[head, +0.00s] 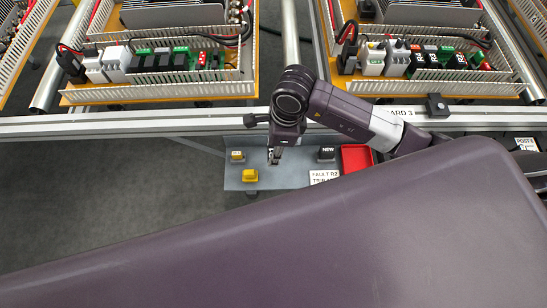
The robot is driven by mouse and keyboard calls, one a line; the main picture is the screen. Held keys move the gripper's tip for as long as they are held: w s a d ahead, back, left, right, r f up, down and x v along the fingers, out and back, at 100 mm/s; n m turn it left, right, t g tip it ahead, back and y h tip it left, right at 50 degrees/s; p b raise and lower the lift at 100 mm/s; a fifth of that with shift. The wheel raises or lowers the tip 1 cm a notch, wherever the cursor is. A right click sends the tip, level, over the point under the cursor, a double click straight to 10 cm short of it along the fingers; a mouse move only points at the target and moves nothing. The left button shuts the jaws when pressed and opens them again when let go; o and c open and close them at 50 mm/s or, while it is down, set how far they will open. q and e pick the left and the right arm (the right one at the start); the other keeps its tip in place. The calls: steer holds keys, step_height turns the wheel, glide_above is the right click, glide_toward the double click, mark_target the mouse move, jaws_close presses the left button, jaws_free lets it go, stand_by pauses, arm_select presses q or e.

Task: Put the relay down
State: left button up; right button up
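My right gripper (275,158) points down over the grey-blue shelf (290,178), its arm coming in from the right. Its fingertips are small and dark here, so I cannot tell whether they are open, shut or holding a relay. A dark block marked NEW (326,154) is on the shelf to the right of the gripper. A yellow block (250,175) is on the shelf to the lower left of the gripper, and a smaller yellow one (237,156) is behind it. I cannot tell if any of these is the relay. My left gripper is not in view.
A red bin (356,157) is at the shelf's right, partly behind my arm. A white FAULT R2 label (323,177) lies at the front. Behind are a metal rail (150,121) and boards with relays and slotted wiring ducts (160,90). My purple body hides the foreground.

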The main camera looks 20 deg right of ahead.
steer(key=shift+f, duration=0.85)
step_height(320, 180, down, 4)
steer(key=shift+f, duration=0.1)
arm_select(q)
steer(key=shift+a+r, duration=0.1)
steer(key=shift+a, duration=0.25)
arm_select(e)
steer(key=shift+f, duration=0.15)
steer(key=o, duration=0.6)
steer(key=shift+f, duration=0.1)
steer(key=o, duration=0.5)
steer(key=shift+c, duration=0.2)
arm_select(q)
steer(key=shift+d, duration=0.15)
